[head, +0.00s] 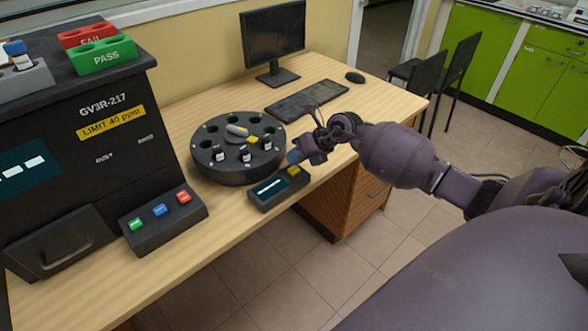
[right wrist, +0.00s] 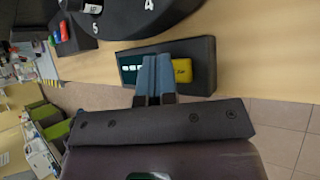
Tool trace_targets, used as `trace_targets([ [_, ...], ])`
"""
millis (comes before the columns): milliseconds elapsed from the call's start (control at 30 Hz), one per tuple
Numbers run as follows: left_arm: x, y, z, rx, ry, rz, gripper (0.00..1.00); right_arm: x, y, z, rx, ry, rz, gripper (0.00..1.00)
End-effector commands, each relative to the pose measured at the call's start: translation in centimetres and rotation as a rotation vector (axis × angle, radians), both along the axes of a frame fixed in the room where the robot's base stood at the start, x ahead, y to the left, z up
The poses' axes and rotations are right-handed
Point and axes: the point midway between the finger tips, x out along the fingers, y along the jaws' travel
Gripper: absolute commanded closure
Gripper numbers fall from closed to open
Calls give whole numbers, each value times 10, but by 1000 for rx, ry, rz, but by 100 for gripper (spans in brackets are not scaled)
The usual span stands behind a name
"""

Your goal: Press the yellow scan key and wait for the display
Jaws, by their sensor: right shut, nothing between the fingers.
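The yellow scan key (head: 293,170) is on the right end of a small dark box at the desk's front edge. It also shows in the right wrist view (right wrist: 182,71). Beside it on the same box is a small display (head: 269,188) with a row of white marks, partly covered by the fingers in the right wrist view (right wrist: 131,69). My right gripper (head: 293,157) is shut and empty, its blue fingertips close to the key. In the right wrist view the fingertips (right wrist: 155,62) overlap the box between display and key; I cannot tell whether they touch. My left gripper is not in view.
A round carousel (head: 226,177) with several vials stands just behind the box. A dark analyser (head: 75,140) and a panel with green, blue and red buttons (head: 163,220) are at the left. A keyboard (head: 306,101), monitor (head: 273,38) and mouse (head: 355,77) are at the back.

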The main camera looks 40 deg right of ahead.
Motion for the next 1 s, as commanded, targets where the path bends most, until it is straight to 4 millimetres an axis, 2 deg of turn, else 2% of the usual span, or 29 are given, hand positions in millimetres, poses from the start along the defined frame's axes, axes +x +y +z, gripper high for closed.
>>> trace_targets([
  [567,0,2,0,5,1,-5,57,0,0,0,0,0,0,100],
  [1000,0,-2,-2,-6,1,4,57,0,0,-9,0,0,0,100],
])
